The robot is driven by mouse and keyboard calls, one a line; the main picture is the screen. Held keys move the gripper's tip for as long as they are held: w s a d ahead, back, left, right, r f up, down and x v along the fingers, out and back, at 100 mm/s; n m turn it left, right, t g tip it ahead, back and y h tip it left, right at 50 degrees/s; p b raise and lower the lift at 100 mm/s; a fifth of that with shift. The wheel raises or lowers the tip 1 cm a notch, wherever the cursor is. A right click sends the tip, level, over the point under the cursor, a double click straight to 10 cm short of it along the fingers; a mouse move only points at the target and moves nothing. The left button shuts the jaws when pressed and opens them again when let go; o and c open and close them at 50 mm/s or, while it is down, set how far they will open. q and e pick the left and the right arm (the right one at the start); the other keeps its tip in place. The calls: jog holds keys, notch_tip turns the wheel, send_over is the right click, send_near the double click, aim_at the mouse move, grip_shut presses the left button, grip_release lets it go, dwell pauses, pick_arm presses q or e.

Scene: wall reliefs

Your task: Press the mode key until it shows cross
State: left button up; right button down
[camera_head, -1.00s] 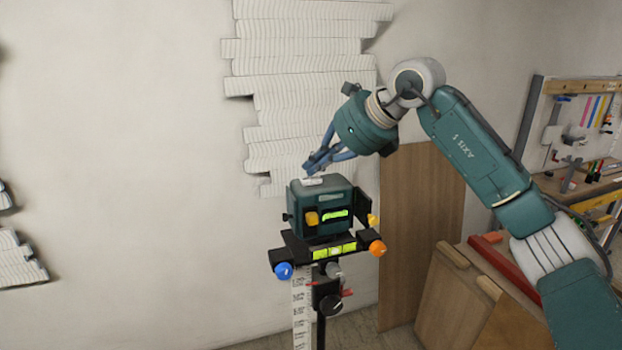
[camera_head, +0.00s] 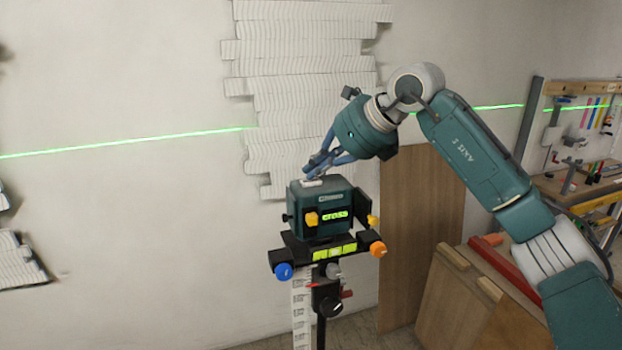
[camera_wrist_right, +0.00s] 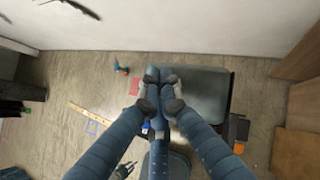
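The teal laser level (camera_head: 320,218) stands upright on a black mount on a tripod. Its small green display (camera_head: 335,215) appears to read "cross". The pale mode key (camera_head: 312,183) is on its top face. My right gripper (camera_head: 308,173) is shut and empty, its fingertips right at the key; I cannot tell whether they touch it. In the right wrist view the closed fingertips (camera_wrist_right: 159,76) lie over the level's grey top (camera_wrist_right: 205,95) and the key is hidden behind them. My left gripper is not in view.
A green laser line (camera_head: 130,141) crosses the wall. White ribbed relief panels (camera_head: 300,90) hang behind the level. The mount carries a blue knob (camera_head: 283,271) and an orange knob (camera_head: 378,249). Wooden boards (camera_head: 425,215) and a workbench (camera_head: 585,185) stand at right.

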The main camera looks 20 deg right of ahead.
aim_at(316, 181)
jog(key=shift+r+p, duration=0.65)
jog(key=shift+r, duration=0.15)
notch_tip(316, 181, up, 5)
jog(key=p, duration=0.4)
dwell(0.9)
